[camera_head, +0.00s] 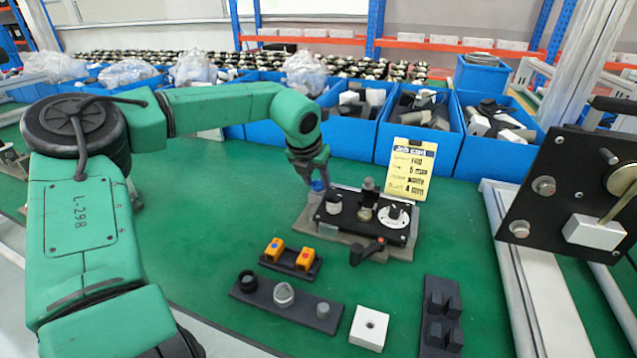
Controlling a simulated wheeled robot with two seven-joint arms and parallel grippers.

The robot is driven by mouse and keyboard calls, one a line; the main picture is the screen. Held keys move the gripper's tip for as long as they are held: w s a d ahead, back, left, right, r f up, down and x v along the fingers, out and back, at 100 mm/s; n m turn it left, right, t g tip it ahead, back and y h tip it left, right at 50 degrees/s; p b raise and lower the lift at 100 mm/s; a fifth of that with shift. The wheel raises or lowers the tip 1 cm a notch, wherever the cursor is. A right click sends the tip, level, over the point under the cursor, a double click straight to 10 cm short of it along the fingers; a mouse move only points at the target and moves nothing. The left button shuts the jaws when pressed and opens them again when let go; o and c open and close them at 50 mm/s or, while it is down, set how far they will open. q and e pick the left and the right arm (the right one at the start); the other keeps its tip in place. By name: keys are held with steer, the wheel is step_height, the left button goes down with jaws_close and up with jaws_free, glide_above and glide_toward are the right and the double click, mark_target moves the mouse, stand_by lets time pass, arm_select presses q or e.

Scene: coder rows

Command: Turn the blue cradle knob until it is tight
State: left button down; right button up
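The blue cradle knob (318,186) shows as a small blue spot at the left end of the black fixture (385,229) on the green table. My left gripper (314,177) reaches down from the green arm with its fingertips right at the knob. The fingers hide part of the knob, and I cannot tell whether they are closed on it or only around it. The fixture carries a grey cylinder, a dark upright post and a white round dial (396,214). A black-handled lever (368,250) sticks out at its front. My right gripper is not in view.
A yellow job card (411,168) stands behind the fixture, before blue bins (495,155) of parts. A black plate assembly (560,205) stands right.

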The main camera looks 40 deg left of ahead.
arm_select(q)
steer(key=shift+a+r+m+h+p, duration=0.15)
steer(key=shift+m+h+p, duration=0.1)
steer(key=shift+m+p, duration=0.3)
steer(key=shift+d+r+m+h+p, duration=0.1)
steer(key=shift+m+h+p, duration=0.15)
steer(key=shift+m+p, duration=0.25)
steer(key=m, duration=0.1)
steer(key=m+h, duration=0.1)
steer(key=m, duration=0.1)
steer(key=shift+a+f+p, duration=0.15)
steer(key=shift+a+p, duration=0.1)
steer(key=shift+p, duration=0.15)
steer(key=m, duration=0.1)
steer(key=m+h, duration=0.1)
steer(key=m, duration=0.1)
steer(key=shift+a+f+h+b, duration=0.15)
steer(key=shift+f+h+b, duration=0.15)
steer(key=shift+f+b, duration=0.05)
steer(key=shift+w+m+h, duration=0.1)
steer(key=shift+m+h, duration=0.2)
steer(key=shift+m, duration=0.45)
steer(key=shift+r+m+g, duration=0.15)
steer(key=shift+m+g, duration=0.15)
steer(key=shift+m, duration=0.1)
